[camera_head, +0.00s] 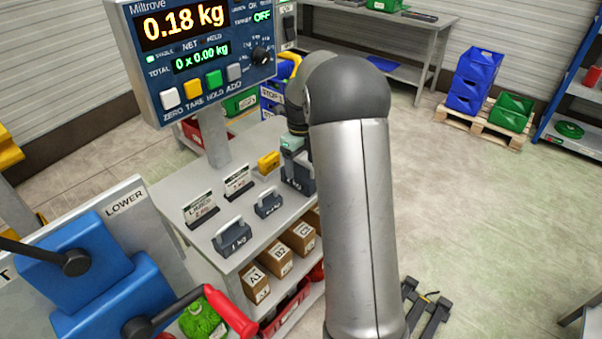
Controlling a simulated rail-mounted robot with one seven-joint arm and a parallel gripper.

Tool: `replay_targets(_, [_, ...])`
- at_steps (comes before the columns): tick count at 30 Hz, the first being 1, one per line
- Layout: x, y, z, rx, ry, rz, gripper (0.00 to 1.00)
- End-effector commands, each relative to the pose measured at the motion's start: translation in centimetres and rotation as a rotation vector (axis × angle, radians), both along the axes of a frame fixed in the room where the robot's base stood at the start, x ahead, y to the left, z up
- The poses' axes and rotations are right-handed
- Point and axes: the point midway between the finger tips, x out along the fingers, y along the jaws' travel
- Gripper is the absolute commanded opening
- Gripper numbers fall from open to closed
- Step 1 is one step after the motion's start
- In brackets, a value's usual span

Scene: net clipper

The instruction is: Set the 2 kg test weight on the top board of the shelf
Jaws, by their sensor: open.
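Several dark grey test weights with handles stand on a grey bench top (178,190). A large one (233,238) is at the near end, a smaller one (268,203) is behind it, and another (298,180) is at the right edge, partly hidden by my arm. Their markings are too small to read surely, so I cannot tell which is 2 kg. My gripper (297,158) points down at the right-hand weight and is open. Its fingertips are mostly hidden, and I cannot tell whether they touch the weight. A blue shelf (575,120) stands at the far right, cut off by the frame.
A scale display (195,45) reads 0.18 kg above the bench. Label cards (200,209) and a yellow item (269,162) stand near the weights. Cardboard boxes (278,262) sit below. A blue machine with red handle (228,308) is at lower left. Floor at right is open.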

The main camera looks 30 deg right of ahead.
Motion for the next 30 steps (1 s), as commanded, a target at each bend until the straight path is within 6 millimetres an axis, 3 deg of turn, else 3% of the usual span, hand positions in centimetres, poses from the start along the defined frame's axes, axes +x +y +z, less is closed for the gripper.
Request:
replay_targets(3, [0.1,0.0,2.7,-0.001,-0.005,-0.001,0.73])
replay_targets(9, [0.0,0.0,6.0,-0.001,-0.001,-0.001,0.73])
replay_targets(20, [-0.7,0.8,7.8,0.002,-0.002,0.071,0.73])
replay_targets(23, [-2.7,2.8,8.5,0.003,-0.008,0.279,0.73])
replay_targets(25, [-5.0,4.8,9.0,0.004,-0.013,0.509,0.73])
replay_targets(30, [-12.5,10.1,9.2,-0.003,-0.027,1.194,0.73])
